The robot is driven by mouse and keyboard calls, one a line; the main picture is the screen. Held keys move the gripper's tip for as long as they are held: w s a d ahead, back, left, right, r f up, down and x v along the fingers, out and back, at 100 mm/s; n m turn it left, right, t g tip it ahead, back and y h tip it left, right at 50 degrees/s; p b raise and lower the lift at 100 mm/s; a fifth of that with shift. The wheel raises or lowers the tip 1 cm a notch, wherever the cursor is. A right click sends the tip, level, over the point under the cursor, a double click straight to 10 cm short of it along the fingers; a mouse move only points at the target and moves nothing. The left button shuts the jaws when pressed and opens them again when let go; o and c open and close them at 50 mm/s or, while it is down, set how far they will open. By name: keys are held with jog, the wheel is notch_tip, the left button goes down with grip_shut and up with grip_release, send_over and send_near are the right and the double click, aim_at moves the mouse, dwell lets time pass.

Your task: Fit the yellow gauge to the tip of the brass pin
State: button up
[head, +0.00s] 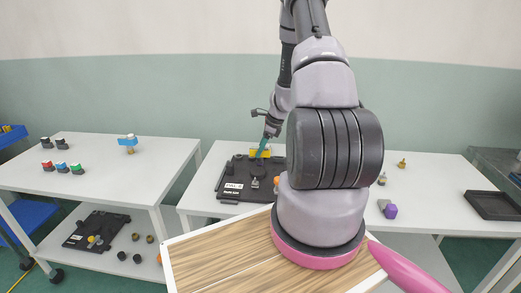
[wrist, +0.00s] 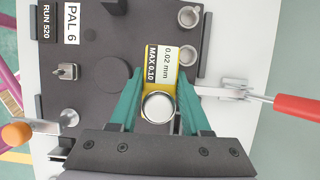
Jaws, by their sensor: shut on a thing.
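My gripper (wrist: 160,84) has its teal fingers on either side of the yellow gauge (wrist: 152,74) and is shut on it. The gauge has a white label reading 0.02 mm and a black strip reading MAX 0.10. A round silver piece (wrist: 157,107) sits at its near end, between the fingers. In the head view the gripper (head: 263,146) and the yellow gauge (head: 254,153) are at the back edge of the black fixture plate (head: 233,182). I cannot make out the brass pin for certain; the tip under or beside the gauge is hidden.
The plate carries a grey clamp block (wrist: 66,72), a raised black disc (wrist: 112,74) and metal cups (wrist: 187,55). A red-handled clamp (wrist: 298,107) and an orange-tipped one (wrist: 17,133) flank it. A black tray (head: 494,205) lies at the far right.

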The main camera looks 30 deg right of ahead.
aim_at(255, 147)
grip_shut()
jog(key=shift+r, duration=0.15)
jog(key=shift+r, duration=2.6)
